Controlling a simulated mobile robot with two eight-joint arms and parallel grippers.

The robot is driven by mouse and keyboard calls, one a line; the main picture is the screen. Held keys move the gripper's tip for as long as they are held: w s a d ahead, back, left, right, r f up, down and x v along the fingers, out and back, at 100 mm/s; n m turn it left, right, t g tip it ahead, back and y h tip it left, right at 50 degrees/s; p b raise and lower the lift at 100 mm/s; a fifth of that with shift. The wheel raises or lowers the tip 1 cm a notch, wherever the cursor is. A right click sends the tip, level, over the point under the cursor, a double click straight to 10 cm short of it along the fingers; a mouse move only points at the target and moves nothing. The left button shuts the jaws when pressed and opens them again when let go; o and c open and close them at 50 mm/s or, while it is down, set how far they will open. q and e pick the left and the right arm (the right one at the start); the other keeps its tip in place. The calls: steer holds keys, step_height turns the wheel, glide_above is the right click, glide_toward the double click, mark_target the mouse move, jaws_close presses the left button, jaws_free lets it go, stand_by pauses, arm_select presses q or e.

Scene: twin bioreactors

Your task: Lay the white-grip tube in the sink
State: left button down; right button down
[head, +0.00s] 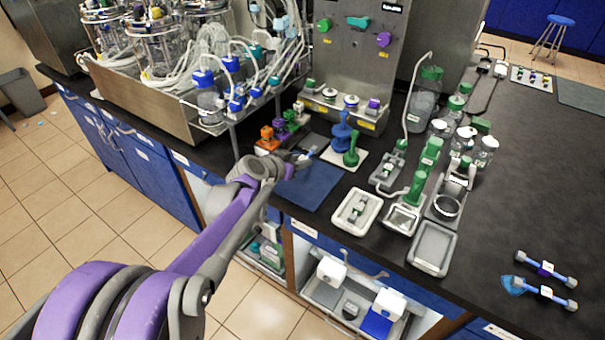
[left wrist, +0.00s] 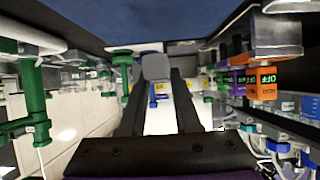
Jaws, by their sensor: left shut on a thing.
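Two blue tubes with grey ends lie on the dark bench at the lower right of the head view. The nearer tube (head: 526,285) has a pale, whitish middle and lies beside a light-blue patch. My left gripper (head: 303,157) is far from both, just above the blue mat's far edge. It is shut on a small grey block (left wrist: 154,66), with a blue piece (left wrist: 154,95) below it in the left wrist view. I cannot tell what the whole held thing is. I cannot clearly make out a sink. My right gripper is out of view.
The blue mat (head: 308,187) is bare. A blue stand (head: 341,133) and a green one (head: 351,157) are close to the left gripper. A white tray (head: 337,222) and an empty grey tray (head: 432,248) lie to the right. Orange blocks (head: 267,142) stand left.

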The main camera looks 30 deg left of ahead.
mark_target(300, 181)
arm_select(q)
steer(key=shift+f+b, duration=0.4)
steer(key=shift+f, duration=2.15)
steer(key=shift+f, duration=0.1)
steer(key=c, duration=0.6)
jaws_free()
steer(key=shift+w, duration=0.1)
